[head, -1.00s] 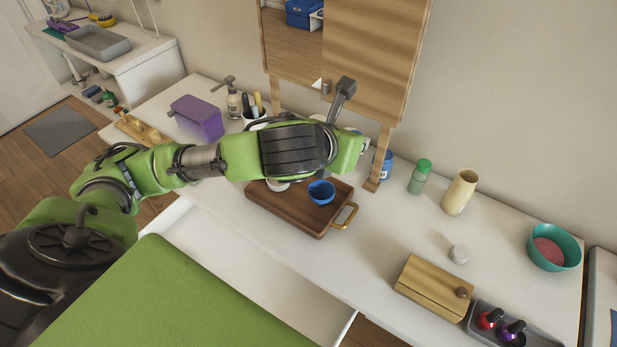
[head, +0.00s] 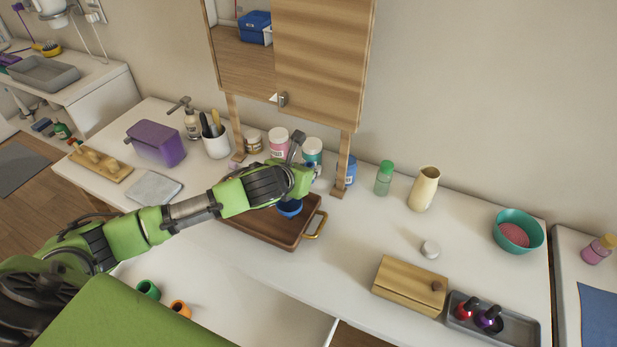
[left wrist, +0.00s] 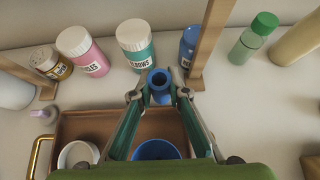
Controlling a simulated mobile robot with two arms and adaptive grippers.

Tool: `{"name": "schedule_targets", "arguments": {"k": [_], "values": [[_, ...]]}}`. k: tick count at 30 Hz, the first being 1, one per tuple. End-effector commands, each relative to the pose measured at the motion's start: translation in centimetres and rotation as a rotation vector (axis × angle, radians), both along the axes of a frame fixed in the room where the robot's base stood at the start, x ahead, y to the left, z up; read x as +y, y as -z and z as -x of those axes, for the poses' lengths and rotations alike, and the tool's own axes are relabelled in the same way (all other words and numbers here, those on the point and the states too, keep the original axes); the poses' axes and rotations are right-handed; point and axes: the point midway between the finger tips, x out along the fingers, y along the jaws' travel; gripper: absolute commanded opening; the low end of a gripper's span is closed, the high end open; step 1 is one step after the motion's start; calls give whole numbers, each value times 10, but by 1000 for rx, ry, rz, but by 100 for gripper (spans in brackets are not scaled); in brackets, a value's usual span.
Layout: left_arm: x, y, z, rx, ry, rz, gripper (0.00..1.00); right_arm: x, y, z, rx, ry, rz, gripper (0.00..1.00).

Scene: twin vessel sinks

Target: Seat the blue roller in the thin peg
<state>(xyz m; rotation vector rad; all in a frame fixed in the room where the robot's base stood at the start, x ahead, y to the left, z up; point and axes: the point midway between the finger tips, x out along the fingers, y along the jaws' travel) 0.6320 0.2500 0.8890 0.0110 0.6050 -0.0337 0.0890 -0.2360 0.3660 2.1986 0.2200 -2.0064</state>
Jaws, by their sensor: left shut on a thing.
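The blue roller (left wrist: 160,79), a short hollow cylinder, is between the fingertips of my left gripper (left wrist: 160,94), which is shut on it. In the left wrist view its open end faces the camera. The hand is above the back of the brown tray, and in the head view the arm's end hides the roller and fingertips. A wooden board with upright pegs (head: 98,162) lies at the left end of the counter, well away from the gripper. I cannot tell which of its pegs is the thin one. My right gripper is not in view.
The brown tray (head: 259,231) holds a blue cup (left wrist: 157,150) and a white cup (left wrist: 79,155). Jars, including a teal-labelled one (left wrist: 137,44), and a cabinet post (left wrist: 207,42) stand behind. Green (head: 148,288) and orange (head: 180,308) rollers lie in the open drawer. A grey cloth (head: 153,187) lies left.

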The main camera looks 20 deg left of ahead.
Motion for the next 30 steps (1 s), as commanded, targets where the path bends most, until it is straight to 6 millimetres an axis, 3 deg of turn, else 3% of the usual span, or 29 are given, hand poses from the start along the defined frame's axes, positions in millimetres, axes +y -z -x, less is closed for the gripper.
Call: {"name": "schedule_targets", "arguments": {"k": [6,11,16,29,30], "values": [[8,23,-20,-2,-1,0,5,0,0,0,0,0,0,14],[10,34,-27,-1,-2,1,5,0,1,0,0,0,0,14],[10,58,-25,1,-1,2,5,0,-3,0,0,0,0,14],[10,66,-26,-2,1,-1,5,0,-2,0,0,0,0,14],[10,66,-26,-2,1,-1,21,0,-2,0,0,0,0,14]]}}
